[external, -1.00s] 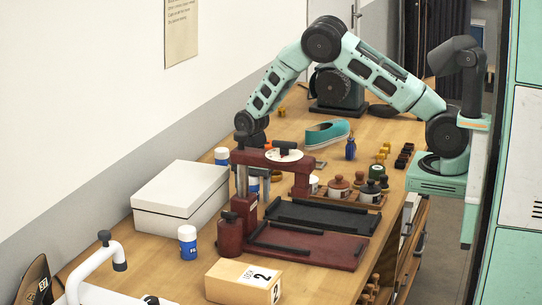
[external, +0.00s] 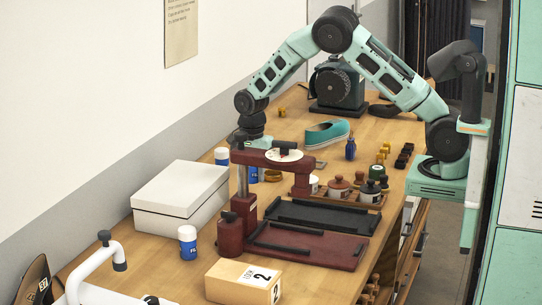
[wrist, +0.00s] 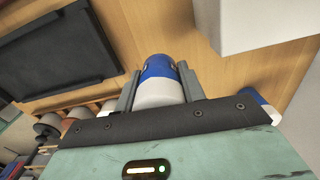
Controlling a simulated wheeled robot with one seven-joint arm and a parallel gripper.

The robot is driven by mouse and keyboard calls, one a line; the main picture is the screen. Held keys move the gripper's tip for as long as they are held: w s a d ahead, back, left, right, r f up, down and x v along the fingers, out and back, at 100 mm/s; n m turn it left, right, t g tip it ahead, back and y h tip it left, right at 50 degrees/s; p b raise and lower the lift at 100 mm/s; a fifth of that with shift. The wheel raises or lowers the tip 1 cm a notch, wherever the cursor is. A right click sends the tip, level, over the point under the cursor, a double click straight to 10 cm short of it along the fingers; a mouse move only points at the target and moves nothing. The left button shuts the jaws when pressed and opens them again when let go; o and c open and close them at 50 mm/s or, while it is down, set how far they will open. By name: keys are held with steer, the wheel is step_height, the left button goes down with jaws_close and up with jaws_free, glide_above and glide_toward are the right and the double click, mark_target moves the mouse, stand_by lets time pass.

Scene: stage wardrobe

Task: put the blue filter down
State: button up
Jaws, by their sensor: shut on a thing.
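My gripper (wrist: 158,84) is shut on a blue filter (wrist: 159,68), a short cylinder with a blue band and a white part, seen between the two fingers in the wrist view. In the external view the blue filter (external: 253,174) shows partly behind the dark red press (external: 300,170), and my fingers are mostly hidden there. Whether its base touches the wooden table (external: 160,272) I cannot tell. Two similar blue-and-white cylinders stand on the table, one at the front (external: 187,243) and one behind the white box (external: 221,155).
The white box (external: 180,195) stands left of the press. A black tray (external: 325,216) and a dark red tray (external: 310,246) lie to the right. Several lidded jars (external: 339,188) stand in a rack.

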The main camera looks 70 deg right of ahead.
steer(key=r, duration=0.4)
steer(key=shift+w+a, duration=0.15)
steer(key=shift+w, duration=0.1)
steer(key=shift+m, duration=0.7)
steer(key=w+a+r+p, duration=0.1)
steer(key=w+a+r, duration=0.1)
steer(key=a, duration=0.1)
steer(key=w+a+r, duration=0.2)
steer(key=w+a, duration=0.1)
steer(key=w+a+r+p, duration=0.1)
steer(key=w+a+r, duration=0.1)
steer(key=w+a, duration=0.1)
steer(key=shift+w+a+r+p, duration=0.1)
steer(key=shift+a+r+p, duration=0.15)
steer(key=shift+p, duration=0.05)
step_height(320, 180, up, 4)
steer(key=p, duration=0.1)
glide_above(187, 186)
steer(key=shift+m, duration=0.5)
step_height(187, 186, down, 10)
steer(key=p, duration=0.3)
steer(key=shift+a, duration=0.15)
steer(key=shift+f, duration=0.1)
steer(key=o, duration=1)
